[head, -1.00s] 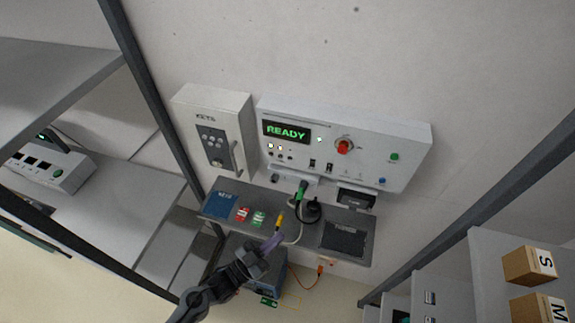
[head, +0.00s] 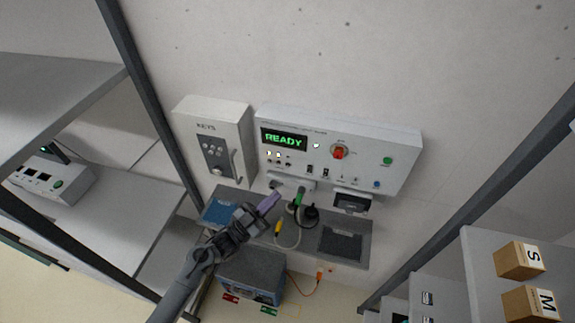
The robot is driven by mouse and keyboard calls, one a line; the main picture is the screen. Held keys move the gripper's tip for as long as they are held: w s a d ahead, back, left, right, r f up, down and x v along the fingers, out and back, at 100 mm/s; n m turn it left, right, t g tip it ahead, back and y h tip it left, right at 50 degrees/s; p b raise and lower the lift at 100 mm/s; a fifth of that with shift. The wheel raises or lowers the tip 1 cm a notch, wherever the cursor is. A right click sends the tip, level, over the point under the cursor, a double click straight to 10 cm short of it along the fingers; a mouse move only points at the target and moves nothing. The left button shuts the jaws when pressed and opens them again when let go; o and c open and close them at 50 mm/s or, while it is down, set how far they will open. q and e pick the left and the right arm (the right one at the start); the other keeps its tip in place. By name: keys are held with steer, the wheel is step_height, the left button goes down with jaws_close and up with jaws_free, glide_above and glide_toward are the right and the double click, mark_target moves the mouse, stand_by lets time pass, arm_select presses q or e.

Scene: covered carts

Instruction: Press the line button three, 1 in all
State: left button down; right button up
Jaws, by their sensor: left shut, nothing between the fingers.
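The white control panel (head: 400,150) on the wall carries a display (head: 284,139) that reads READY in green. Below the display are small light squares (head: 273,154) and a row of small dark round controls (head: 278,163). Their labels are too small to read, so I cannot tell which is line button three. My left gripper (head: 270,203) is shut and empty. Its purple fingertips appear just below the panel's lower left part, over the grey shelf, and apart from the small controls in the picture. My right gripper is not in view.
A key box (head: 212,145) hangs left of the panel. The panel also has a red knob (head: 339,152), green button (head: 387,160) and blue button (head: 376,184). The shelf (head: 300,245) holds a blue booklet (head: 221,211) and a green-handled tool (head: 298,197). Dark posts stand on both sides.

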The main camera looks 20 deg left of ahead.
arm_select(q)
steer(key=shift+w, duration=0.1)
steer(key=b, duration=0.7)
glide_toward(288, 165)
steer(key=w+d+r, duration=0.2)
steer(key=d+r, duration=0.2)
steer(key=shift+w, duration=0.35)
steer(key=shift+d, duration=0.1)
stand_by(1.0)
steer(key=shift+w+b, duration=0.4)
